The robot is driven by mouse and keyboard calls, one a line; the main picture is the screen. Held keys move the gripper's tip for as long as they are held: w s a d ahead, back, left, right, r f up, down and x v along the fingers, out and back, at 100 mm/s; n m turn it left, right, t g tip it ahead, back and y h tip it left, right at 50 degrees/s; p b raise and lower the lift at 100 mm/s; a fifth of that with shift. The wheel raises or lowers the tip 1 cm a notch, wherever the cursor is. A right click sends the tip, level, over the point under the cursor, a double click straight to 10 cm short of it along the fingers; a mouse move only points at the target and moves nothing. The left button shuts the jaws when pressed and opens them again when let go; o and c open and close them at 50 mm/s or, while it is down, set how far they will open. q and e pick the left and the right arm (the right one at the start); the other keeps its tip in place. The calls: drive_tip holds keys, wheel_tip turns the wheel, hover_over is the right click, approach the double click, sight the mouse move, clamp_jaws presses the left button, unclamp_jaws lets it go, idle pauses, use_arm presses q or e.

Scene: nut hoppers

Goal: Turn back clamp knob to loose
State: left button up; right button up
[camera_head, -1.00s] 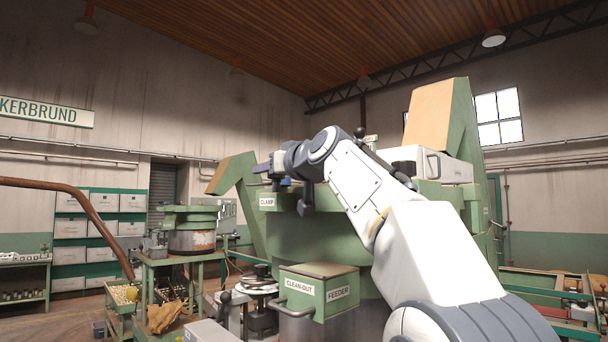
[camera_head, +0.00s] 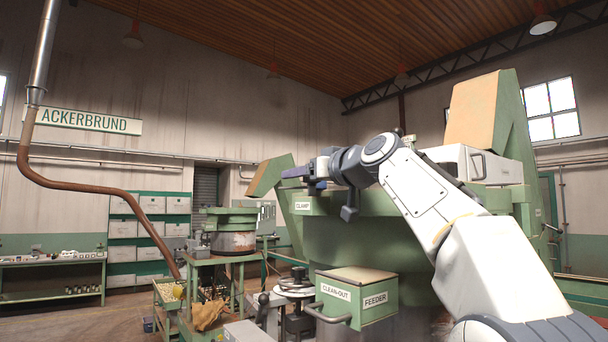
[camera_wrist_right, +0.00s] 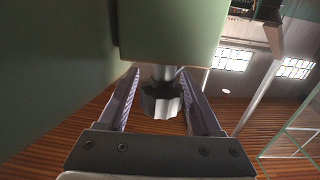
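My right gripper (camera_wrist_right: 160,90) is open, with one finger on each side of the knob. Narrow gaps show between knob and fingers. In the head view my right gripper (camera_head: 296,173) is just above the green part with the CLAMP label (camera_head: 303,205). I cannot make out the knob in that view. My left gripper is out of view.
The large green hopper machine (camera_head: 345,235) stands behind and below my right arm. A green CLEAN-OUT FEEDER box (camera_head: 357,296) with a handle juts out below. A green bench (camera_head: 225,262) with a round bowl feeder (camera_head: 231,238) is to the left. Open floor shows further left.

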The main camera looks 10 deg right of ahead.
drive_tip(key=shift+s, duration=0.15)
drive_tip(key=b+v, duration=0.5)
drive_tip(key=v, duration=0.5)
drive_tip(key=shift+s, duration=0.15)
drive_tip(key=shift+c, duration=0.2)
